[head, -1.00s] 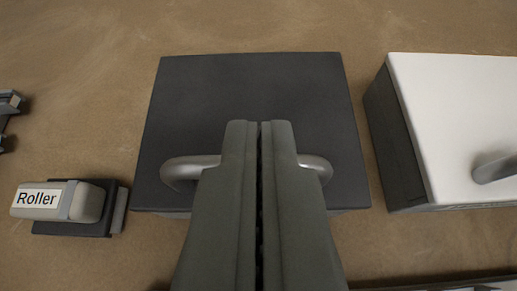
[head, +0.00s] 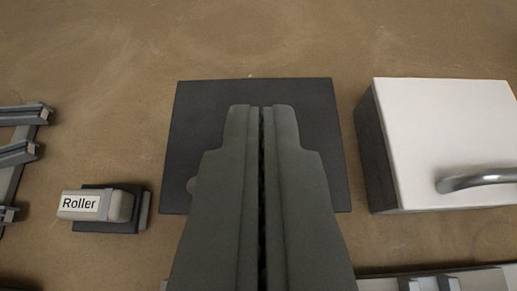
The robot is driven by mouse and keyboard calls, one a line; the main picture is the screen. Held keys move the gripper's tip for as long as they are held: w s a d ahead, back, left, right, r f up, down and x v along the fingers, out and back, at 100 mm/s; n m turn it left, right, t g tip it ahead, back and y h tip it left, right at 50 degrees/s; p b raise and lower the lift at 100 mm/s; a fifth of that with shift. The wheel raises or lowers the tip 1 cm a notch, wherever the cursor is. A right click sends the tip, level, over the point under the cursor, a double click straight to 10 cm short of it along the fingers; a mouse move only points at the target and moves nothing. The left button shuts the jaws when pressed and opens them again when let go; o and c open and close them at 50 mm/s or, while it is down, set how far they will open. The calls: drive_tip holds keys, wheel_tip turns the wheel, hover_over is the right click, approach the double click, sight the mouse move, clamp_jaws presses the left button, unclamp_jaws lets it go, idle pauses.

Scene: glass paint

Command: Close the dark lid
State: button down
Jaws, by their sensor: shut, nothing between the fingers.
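The dark lid (head: 310,95) is a flat dark grey square in the middle of the head view, seen from above. It appears to lie flat, though whatever is under it is hidden. My gripper (head: 262,106) is shut and empty, and its fingers reach over the middle of the lid. I cannot tell whether the fingertips touch it.
A box with a white lid (head: 440,130) and a metal handle (head: 478,181) stands to the right. A roller labelled "Roller" (head: 95,206) rests on a dark holder at the left. Grey racks (head: 20,150) lie at the far left. The brown surface behind is clear.

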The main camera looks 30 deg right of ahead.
drive_tip(key=s+a+r+n+t+y, duration=0.3)
drive_tip(key=s+a+n, duration=0.1)
drive_tip(key=s+a, duration=0.8)
drive_tip(key=s+a+r+n+t+y, duration=0.3)
drive_tip(key=s+a+t+y, duration=0.1)
drive_tip(key=s+a, duration=0.8)
drive_tip(key=shift+a+r+n+t, duration=0.25)
drive_tip(key=shift+a+n+t, duration=0.05)
drive_tip(key=shift+a+n, duration=0.15)
drive_tip(key=shift+s, duration=0.1)
